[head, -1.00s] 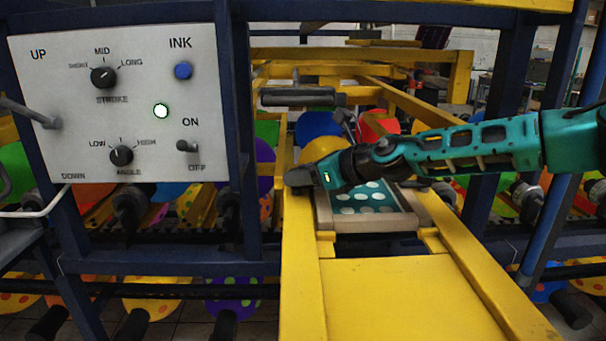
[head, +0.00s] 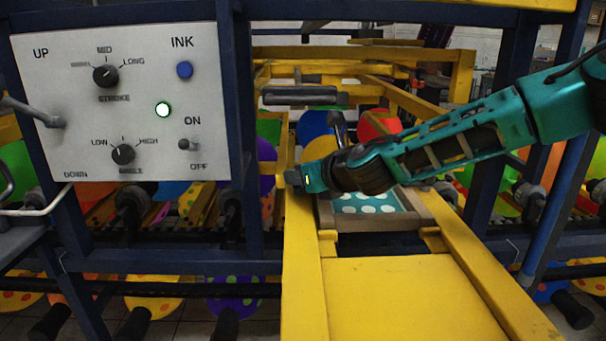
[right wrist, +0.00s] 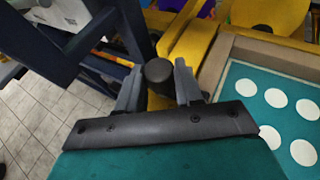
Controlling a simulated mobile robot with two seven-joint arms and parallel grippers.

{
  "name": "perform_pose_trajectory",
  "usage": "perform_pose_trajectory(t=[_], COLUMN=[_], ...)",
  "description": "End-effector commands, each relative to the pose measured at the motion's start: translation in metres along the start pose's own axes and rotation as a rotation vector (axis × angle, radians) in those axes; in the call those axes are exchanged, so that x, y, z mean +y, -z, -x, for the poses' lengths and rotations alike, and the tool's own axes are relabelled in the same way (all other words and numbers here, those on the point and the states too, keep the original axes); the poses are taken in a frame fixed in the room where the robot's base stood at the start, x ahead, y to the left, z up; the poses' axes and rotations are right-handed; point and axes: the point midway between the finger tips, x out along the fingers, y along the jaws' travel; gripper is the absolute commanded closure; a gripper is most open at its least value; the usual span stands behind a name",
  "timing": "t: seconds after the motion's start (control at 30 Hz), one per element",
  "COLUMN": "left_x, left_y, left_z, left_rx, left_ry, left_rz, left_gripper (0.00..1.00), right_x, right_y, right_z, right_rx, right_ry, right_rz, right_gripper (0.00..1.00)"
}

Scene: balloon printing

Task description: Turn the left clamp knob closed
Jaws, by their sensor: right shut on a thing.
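The left clamp knob (right wrist: 158,73) is a dark round knob on the yellow frame, beside the framed screen. In the right wrist view it sits between the two grey fingers of my right gripper (right wrist: 159,88), which is shut on it. In the head view my right gripper (head: 294,178) is at the left rail of the yellow frame and hides the knob. The screen (head: 368,204) is teal with white dots in a grey-brown frame, just right of the gripper. My left gripper is not in view.
A white control panel (head: 75,90) with knobs and a lit round light stands at the left on dark blue posts. The yellow frame (head: 400,300) reaches toward me. A dark-handled bar (head: 300,96) lies behind the gripper. Coloured balloon shapes hang around and below.

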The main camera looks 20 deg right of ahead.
Motion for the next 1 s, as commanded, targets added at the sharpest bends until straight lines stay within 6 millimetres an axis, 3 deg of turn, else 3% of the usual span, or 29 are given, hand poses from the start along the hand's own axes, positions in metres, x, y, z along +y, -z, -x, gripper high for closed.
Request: perform_pose_trajectory(t=[0.3, 0.33, 0.57, 0.87, 1.0], left_x=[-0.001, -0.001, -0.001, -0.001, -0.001], left_y=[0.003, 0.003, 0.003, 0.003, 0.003], left_z=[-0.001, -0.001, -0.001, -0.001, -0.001], left_rx=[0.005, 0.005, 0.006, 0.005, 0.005], left_ry=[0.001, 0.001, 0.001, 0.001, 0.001], left_rz=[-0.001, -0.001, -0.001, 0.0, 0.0], left_gripper=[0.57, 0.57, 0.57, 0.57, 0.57], right_x=[-0.001, -0.001, -0.001, 0.0, -0.001], right_y=[-0.001, -0.001, -0.001, -0.001, -0.001], right_z=[0.0, 0.0, 0.0, 0.002, 0.013], right_rx=[-0.003, -0.003, -0.002, -0.002, -0.003], right_ry=[0.004, 0.004, 0.002, 0.001, 0.001], right_rz=[-0.002, -0.002, -0.001, -0.001, -0.001], right_gripper=[0.95, 0.63, 0.41, 0.39, 0.39])
